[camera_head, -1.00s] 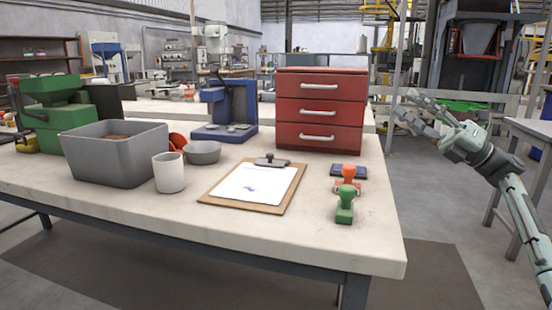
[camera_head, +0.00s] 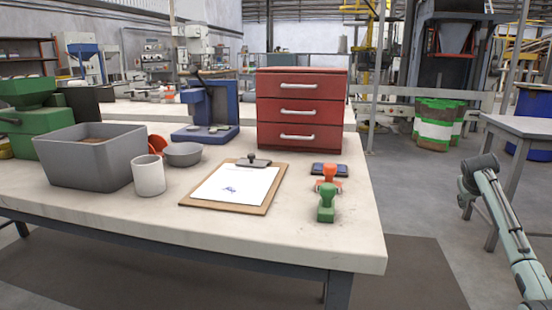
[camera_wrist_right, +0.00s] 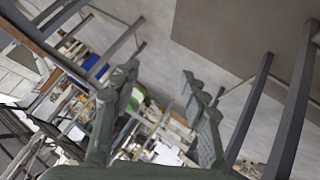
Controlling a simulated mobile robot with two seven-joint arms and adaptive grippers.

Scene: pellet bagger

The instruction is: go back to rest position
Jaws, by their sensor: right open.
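My right arm (camera_head: 505,220) comes in at the right edge of the head view, off the right end of the workbench. Its fingers cannot be made out there. In the right wrist view my right gripper (camera_wrist_right: 159,76) has its two fingers spread apart, with nothing between them. The floor and metal table legs show beyond the fingers, tilted in that view. My left gripper is not in view.
The workbench (camera_head: 285,240) holds a grey bin (camera_head: 95,160), a white cup (camera_head: 149,176), a clipboard (camera_head: 235,187), a green stamp (camera_head: 327,203), an orange stamp (camera_head: 329,178) and a red drawer cabinet (camera_head: 300,110). A side table (camera_head: 520,125) stands at right. Floor (camera_head: 420,190) between them is clear.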

